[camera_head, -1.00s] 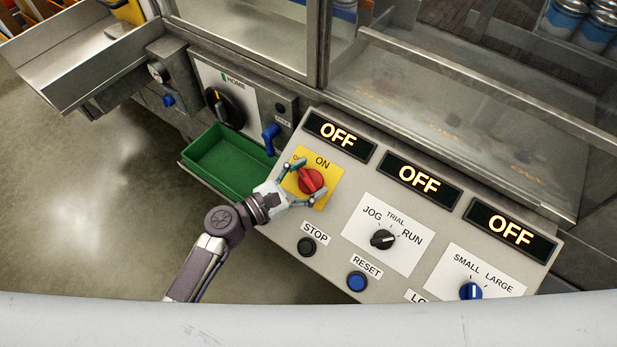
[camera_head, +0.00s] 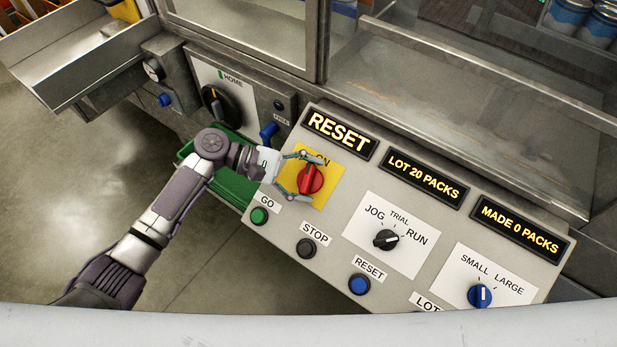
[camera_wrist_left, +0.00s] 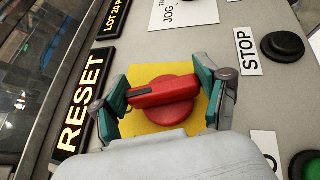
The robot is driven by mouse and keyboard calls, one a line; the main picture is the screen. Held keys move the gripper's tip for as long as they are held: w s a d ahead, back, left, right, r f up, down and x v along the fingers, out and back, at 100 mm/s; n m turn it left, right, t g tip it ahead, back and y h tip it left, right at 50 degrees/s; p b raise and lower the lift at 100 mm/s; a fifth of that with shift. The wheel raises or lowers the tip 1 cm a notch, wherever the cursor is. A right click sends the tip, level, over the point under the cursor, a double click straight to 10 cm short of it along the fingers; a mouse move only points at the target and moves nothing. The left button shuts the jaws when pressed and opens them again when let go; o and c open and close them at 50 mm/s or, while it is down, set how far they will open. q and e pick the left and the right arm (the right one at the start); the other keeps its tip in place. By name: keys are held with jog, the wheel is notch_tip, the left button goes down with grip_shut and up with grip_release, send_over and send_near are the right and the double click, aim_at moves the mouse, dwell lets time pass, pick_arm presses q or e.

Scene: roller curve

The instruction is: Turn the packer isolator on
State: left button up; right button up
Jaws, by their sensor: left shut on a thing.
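The packer isolator is a red rotary knob (camera_head: 311,180) on a yellow plate (camera_head: 326,193) at the upper left of the control panel. My left gripper (camera_head: 306,174) has its fingers on either side of the knob and is shut on it. In the left wrist view the red knob (camera_wrist_left: 163,98) sits between the two teal-padded fingers, its handle lying across from one to the other. The "ON" label is partly covered by a finger. The display (camera_head: 339,133) above it reads "RESET". My right gripper is not in view.
Other displays read "LOT 20 PACKS" (camera_head: 424,178) and "MADE 0 PACKS" (camera_head: 520,228). Nearby are a green GO button (camera_head: 259,215), a black STOP button (camera_head: 306,248), a blue RESET button (camera_head: 359,284) and the JOG/RUN selector (camera_head: 386,240). A green tray (camera_head: 232,187) lies partly behind my arm.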

pick_arm(q)
jog(key=shift+m+g+y, duration=0.9)
jog(key=shift+m+g, duration=0.2)
jog(key=shift+m, duration=0.2)
jog(key=shift+s+f+m, duration=0.1)
jog(key=shift+m, duration=0.2)
jog(key=o, duration=1.2)
jog(key=shift+a, duration=0.1)
jog(key=v, duration=1.2)
